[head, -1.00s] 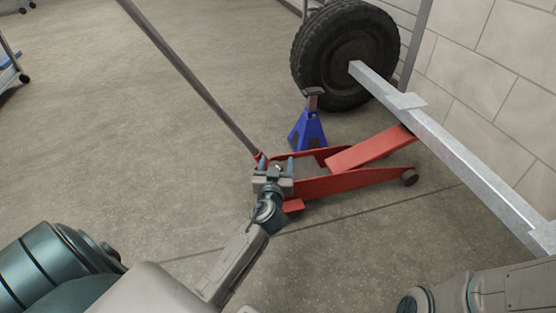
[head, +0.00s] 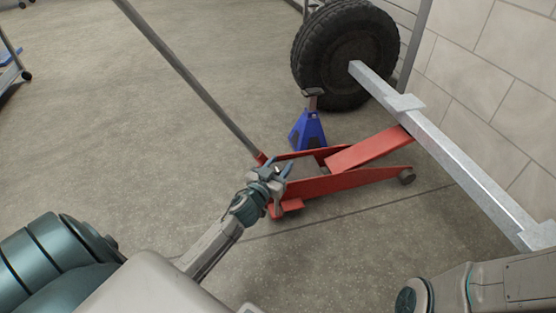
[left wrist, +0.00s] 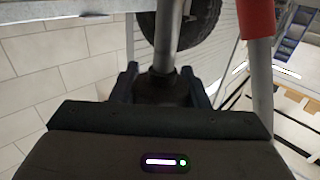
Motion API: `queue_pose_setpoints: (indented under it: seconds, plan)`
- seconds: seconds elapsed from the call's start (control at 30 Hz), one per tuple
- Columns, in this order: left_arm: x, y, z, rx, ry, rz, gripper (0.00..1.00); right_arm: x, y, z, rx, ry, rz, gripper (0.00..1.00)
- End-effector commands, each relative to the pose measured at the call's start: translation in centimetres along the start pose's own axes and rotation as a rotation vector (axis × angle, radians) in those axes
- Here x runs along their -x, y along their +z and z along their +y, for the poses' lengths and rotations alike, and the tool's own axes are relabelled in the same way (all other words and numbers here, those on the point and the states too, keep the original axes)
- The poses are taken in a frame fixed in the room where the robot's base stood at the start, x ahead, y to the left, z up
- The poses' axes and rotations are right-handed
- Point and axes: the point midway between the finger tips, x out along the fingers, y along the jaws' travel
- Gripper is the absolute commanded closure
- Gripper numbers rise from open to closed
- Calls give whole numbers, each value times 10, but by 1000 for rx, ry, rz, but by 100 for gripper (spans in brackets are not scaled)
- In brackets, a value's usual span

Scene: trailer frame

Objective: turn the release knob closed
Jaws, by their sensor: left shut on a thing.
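The red floor jack (head: 340,184) stands on the floor under the metal beam, with its lifting arm raised toward it. My left gripper (head: 277,168) is at the handle end of the jack, its jaws around the release knob, which is mostly hidden in the head view. In the left wrist view, a dark knob-like piece (left wrist: 160,88) sits between the two fingers, with a grey shaft leading away from it. The jack's long handle (head: 190,80) rises to the upper left from beside the gripper. My right gripper is out of view; only part of that arm shows at bottom right.
A blue jack stand (head: 308,130) stands behind the jack, near a tyre (head: 345,60). The metal beam (head: 450,150) slopes down to the right along the block wall (head: 510,60). The floor at left is open.

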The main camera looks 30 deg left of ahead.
Motion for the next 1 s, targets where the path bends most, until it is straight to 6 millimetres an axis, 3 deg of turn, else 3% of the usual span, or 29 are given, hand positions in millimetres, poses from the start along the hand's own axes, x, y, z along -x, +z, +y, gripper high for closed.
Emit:
queue_pose_setpoints:
  seconds: [0.37, 0.4, 0.5, 0.83, 1.0]
  plan:
    - [0, -1, 0, 2, 20, 4, 82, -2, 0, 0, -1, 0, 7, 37]
    - [0, -1, 0, 2, 20, 4, 51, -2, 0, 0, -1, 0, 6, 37]
    - [0, -1, 0, 2, 19, 4, 37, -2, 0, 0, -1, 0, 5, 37]
    - [4, 1, 0, 2, 19, 3, 37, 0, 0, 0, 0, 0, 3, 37]
    - [27, 3, 0, 0, 20, 1, 37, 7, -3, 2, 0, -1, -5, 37]
